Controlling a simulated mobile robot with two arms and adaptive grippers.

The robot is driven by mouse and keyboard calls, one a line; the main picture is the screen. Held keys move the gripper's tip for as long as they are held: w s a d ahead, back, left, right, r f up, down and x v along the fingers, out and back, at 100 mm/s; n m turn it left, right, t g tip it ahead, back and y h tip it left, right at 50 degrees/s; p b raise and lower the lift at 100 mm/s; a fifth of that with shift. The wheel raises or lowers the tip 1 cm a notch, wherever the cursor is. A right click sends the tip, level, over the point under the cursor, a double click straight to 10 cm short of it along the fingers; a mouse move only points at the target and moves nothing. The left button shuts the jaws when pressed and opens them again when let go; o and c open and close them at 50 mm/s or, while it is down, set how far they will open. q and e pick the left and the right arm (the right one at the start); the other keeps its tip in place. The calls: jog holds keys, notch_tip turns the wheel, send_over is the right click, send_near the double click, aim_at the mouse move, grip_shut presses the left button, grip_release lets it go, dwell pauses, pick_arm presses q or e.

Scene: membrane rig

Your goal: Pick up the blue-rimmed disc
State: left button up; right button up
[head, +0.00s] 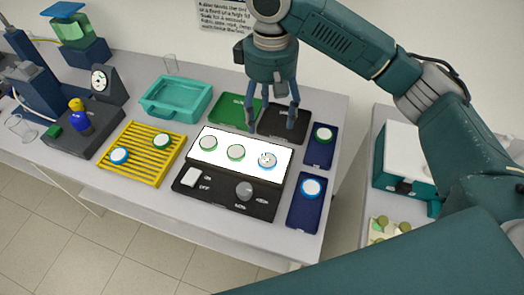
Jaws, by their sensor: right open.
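Blue-rimmed discs show in several places. One with dark specks (267,160) lies at the right end of the white lit panel (222,137). Another blue-rimmed disc (120,155) is on the yellow slatted rack (134,173), and a third (311,187) lies on the front dark blue tray (304,216). My right gripper (271,121) is open and empty, pointing down behind the panel, over the area of the black tray (271,133). It is apart from every disc. My left gripper is not in view.
Green-rimmed discs lie on the panel (236,152), rack (162,140) and rear blue tray (323,133). A green tray (228,107) and a teal tub (177,98) stand behind. The panel's black base (217,200) has a knob. Bench is bare at the front left.

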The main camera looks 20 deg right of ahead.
notch_tip(320, 180, down, 5)
jog(key=b, duration=0.5)
send_over(268, 160)
notch_tip(268, 160, down, 6)
jog(key=shift+f, duration=0.15)
jog(key=shift+w+f, duration=0.1)
jog(key=shift+f, duration=0.5)
notch_tip(268, 160, down, 4)
jog(key=shift+r+p, duration=0.25)
jog(key=shift+p, duration=0.55)
jog(key=shift+f, duration=0.7)
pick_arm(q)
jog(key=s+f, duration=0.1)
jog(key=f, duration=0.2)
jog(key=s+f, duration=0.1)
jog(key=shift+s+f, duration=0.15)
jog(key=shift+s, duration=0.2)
pick_arm(e)
jog(key=c, duration=1.2)
